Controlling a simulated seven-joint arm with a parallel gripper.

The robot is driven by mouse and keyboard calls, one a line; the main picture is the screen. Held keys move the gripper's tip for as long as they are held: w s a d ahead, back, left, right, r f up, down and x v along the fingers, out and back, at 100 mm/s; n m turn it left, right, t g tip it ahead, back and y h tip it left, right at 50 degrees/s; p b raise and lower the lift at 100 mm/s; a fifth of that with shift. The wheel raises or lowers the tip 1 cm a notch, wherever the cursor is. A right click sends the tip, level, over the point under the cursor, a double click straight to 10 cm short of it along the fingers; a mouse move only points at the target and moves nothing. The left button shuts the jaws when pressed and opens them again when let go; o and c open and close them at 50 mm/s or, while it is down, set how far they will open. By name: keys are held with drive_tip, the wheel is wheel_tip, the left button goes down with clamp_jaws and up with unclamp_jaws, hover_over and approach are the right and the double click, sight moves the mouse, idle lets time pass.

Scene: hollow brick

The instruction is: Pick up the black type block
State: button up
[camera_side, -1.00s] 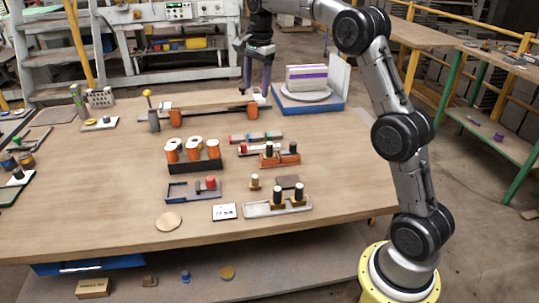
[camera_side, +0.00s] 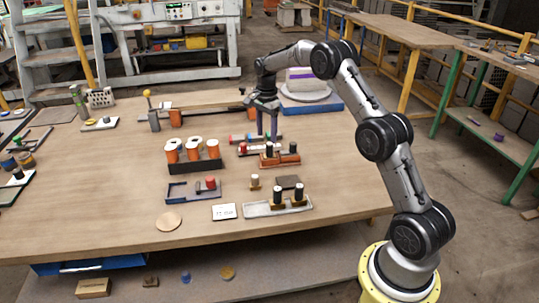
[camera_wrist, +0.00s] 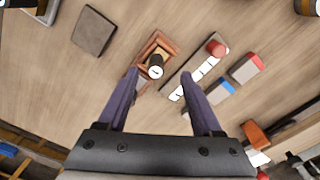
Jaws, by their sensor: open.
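A small black block with a pale mark on top (camera_wrist: 155,70) stands in an orange-brown tray (camera_wrist: 165,44) in the wrist view. In the side view the tray (camera_side: 291,159) lies mid-table, and the dark block (camera_side: 269,150) stands at its left part. My gripper (camera_side: 266,137) hangs fingers-down just above and behind this tray. In the wrist view its two fingertips (camera_wrist: 161,76) are spread, with the block between them, nearer the left one; contact cannot be told. Two other black-topped pegs (camera_side: 278,197) (camera_side: 299,192) stand in a pale tray (camera_side: 256,211) nearer the front.
A strip with a red knob (camera_wrist: 216,48) and red and blue blocks (camera_wrist: 246,67) (camera_wrist: 220,91) lies close beside the tray. Orange spools (camera_side: 193,151) stand in a black rack to the left. A dark plate (camera_side: 288,182) lies in front.

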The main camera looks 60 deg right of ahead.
sight(269, 144)
drive_tip(key=f, duration=0.4)
drive_tip(key=shift+s+d, duration=0.3)
drive_tip(key=shift+s, duration=0.1)
drive_tip(key=shift+f, duration=0.65)
clamp_jaws()
